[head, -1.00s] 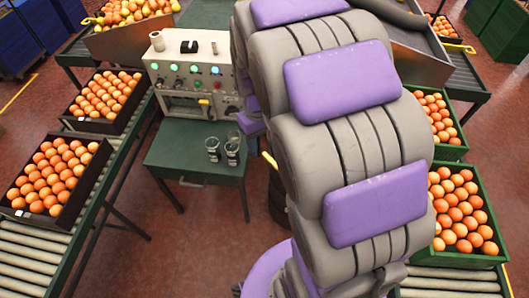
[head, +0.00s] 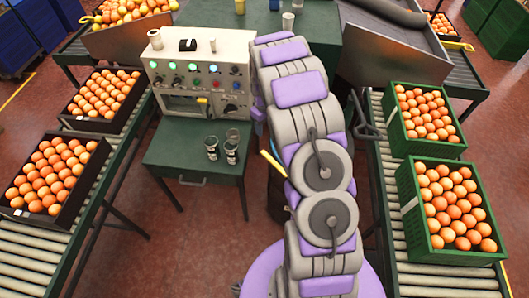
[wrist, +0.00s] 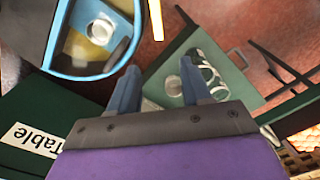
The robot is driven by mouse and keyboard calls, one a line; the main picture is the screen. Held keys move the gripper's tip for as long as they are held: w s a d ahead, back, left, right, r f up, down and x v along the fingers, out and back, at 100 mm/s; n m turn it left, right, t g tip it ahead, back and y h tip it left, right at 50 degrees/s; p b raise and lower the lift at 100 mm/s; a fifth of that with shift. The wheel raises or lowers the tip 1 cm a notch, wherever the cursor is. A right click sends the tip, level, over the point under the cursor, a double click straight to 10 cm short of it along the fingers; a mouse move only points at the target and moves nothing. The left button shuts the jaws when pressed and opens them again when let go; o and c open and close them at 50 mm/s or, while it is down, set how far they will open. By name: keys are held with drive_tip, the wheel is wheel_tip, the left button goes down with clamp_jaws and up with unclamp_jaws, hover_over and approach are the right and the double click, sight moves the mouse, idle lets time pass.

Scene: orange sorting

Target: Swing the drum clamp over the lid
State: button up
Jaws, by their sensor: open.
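A yellow bar (head: 273,163) sticks out beside my arm in the head view; it may be the clamp's handle. Below it, part of a dark upright body (head: 279,195), perhaps the drum, shows at the arm's left edge; my arm hides the rest. A pale yellow bar (wrist: 155,18) also shows at the top of the wrist view, beyond my fingertips. My gripper (wrist: 158,66) is open, with nothing between its blue fingers. In the head view I cannot make it out. I cannot clearly identify the lid or the clamp's ring.
A green table (head: 180,158) with several glasses (head: 212,148) stands left of my arm, before a control panel (head: 200,75). Orange crates (head: 410,215) line the right conveyor. In the wrist view, a blue-rimmed container (wrist: 95,75) is at upper left and a "Table" label (wrist: 35,139) at lower left.

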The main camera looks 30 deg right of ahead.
sight(266, 154)
drive_tip(key=f+b, duration=0.1)
drive_tip(key=f, duration=0.4)
drive_tip(key=f+b, duration=0.1)
drive_tip(key=f, duration=0.5)
drive_tip(key=d+f+b, duration=0.1)
drive_tip(key=f, duration=0.5)
drive_tip(key=shift+s+f, duration=0.1)
drive_tip(key=shift+f, duration=0.05)
drive_tip(key=shift+a, duration=0.15)
